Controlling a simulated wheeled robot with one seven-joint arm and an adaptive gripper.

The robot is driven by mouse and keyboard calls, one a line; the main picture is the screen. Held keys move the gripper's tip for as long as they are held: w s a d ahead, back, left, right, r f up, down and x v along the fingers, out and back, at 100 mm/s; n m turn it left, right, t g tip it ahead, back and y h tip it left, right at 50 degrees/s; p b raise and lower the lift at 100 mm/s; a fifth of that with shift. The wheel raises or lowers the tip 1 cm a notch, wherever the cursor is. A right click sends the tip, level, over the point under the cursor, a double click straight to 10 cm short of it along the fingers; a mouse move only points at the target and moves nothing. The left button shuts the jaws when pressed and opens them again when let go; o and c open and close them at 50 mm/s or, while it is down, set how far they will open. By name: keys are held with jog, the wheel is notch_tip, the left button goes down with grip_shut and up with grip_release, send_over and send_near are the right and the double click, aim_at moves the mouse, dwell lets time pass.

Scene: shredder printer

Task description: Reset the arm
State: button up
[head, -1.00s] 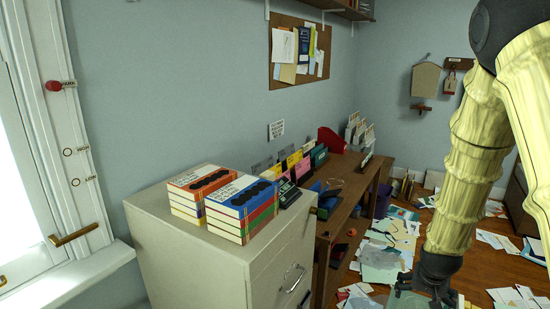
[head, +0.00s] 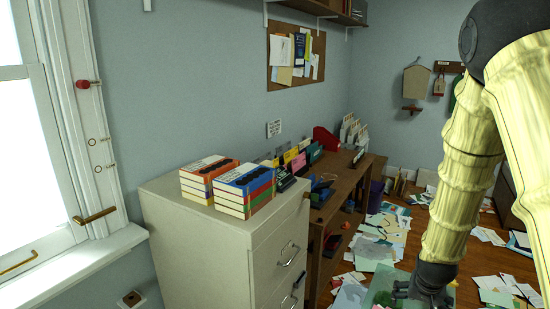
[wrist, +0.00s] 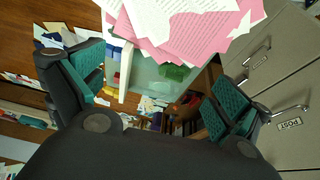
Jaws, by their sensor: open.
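My arm, in a pale yellow ribbed sleeve, hangs down on the right of the head view. My dark gripper (head: 425,290) is at its lower end, above the paper-strewn floor and right of the cabinet. In the wrist view my gripper (wrist: 155,90) has its two teal-padded fingers spread wide, with nothing held between them. Pink and white printed sheets (wrist: 185,25) show at the top of the wrist view, beyond the fingers. I cannot tell whether the gripper touches anything.
A beige filing cabinet (head: 205,240) bears stacks of books (head: 243,190). A wooden desk (head: 345,185) with folders and a red holder stands behind it along the wall. Loose papers (head: 385,235) litter the floor. A window (head: 25,150) is at the left.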

jog(key=shift+n+g, duration=0.5)
jog(key=shift+n, duration=0.3)
jog(key=s+a+f, duration=0.1)
jog(key=s+f, duration=0.1)
jog(key=f, duration=0.1)
jog(key=s+a+f, duration=0.1)
jog(key=s+f, duration=0.1)
jog(key=f, duration=0.1)
jog(key=s+a+f, duration=0.2)
jog(key=f, duration=0.2)
jog(key=shift+s+a+f, duration=0.1)
jog(key=s+a+f+n+g+y, duration=0.1)
jog(key=s+a+f, duration=0.4)
jog(key=s, duration=0.4)
jog(key=s+a+f+n+g+y, duration=0.1)
jog(key=s+a+f+n, duration=0.15)
jog(key=s+f, duration=0.5)
jog(key=s+a+f+n+g, duration=0.1)
jog(key=s+a+f, duration=0.4)
jog(key=s, duration=0.6)
notch_tip(320, 180, down, 10)
jog(key=b, duration=1)
jog(key=shift+s+a, duration=0.15)
jog(key=shift+s, duration=0.15)
jog(key=shift+r+m, duration=0.1)
jog(key=shift+m, duration=0.15)
